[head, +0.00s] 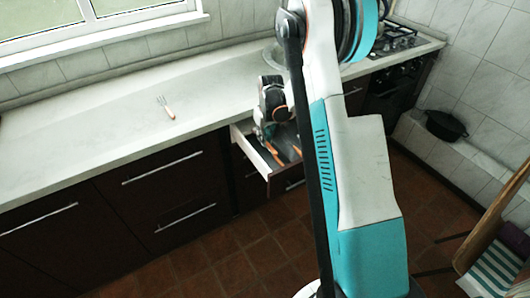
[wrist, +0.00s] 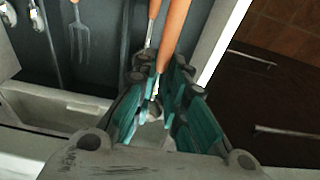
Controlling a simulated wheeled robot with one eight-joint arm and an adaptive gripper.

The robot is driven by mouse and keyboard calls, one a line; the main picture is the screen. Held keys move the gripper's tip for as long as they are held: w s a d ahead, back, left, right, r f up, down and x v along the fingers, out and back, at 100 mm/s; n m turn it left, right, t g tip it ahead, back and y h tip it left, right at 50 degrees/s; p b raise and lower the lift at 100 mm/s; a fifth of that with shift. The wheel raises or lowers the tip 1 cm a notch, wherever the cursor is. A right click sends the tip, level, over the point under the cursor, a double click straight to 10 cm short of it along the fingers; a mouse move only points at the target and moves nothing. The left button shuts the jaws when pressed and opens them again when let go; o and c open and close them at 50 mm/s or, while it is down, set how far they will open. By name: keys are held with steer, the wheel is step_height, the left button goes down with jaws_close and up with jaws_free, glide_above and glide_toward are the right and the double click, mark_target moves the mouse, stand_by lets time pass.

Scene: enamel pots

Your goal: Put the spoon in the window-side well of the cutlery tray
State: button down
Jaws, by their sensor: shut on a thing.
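My gripper (wrist: 156,108) is shut on an orange-handled utensil (wrist: 174,32), which I take to be the spoon. Its metal part runs down between the fingers, and its bowl is mostly hidden. In the head view my gripper (head: 268,130) is low over the open drawer (head: 248,148). The dark cutlery tray (wrist: 108,62) lies in the drawer. A second orange-handled utensil (wrist: 154,9) is right beside the held one; its end is hidden. A metal fork (wrist: 80,38) lies further left in the tray. I cannot tell whether the held utensil touches the tray floor.
A fork with an orange handle (head: 167,107) lies on the pale counter (head: 90,125). The window (head: 70,22) is behind the counter, upper left. A pale drawer wall (wrist: 221,38) stands close to the right of my fingers. A hob (head: 395,42) and black pot (head: 445,124) are at right.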

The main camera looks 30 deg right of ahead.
mark_target(264, 154)
step_height(264, 154, down, 6)
steer(key=shift+f+b, duration=0.15)
steer(key=shift+b, duration=0.8)
steer(key=shift+s+a+f+b, duration=0.1)
steer(key=shift+f+b, duration=0.15)
steer(key=shift+b, duration=0.05)
steer(key=c, duration=1.6)
jaws_free()
steer(key=shift+r+p, duration=0.5)
steer(key=shift+r, duration=0.1)
steer(key=r+p, duration=0.1)
steer(key=r, duration=0.2)
steer(key=s+r+p, duration=0.1)
steer(key=r, duration=0.3)
steer(key=r+p, duration=0.1)
steer(key=r, duration=0.3)
steer(key=shift+s+r+p, duration=0.15)
steer(key=shift+s+p, duration=0.15)
steer(key=shift+s, duration=0.05)
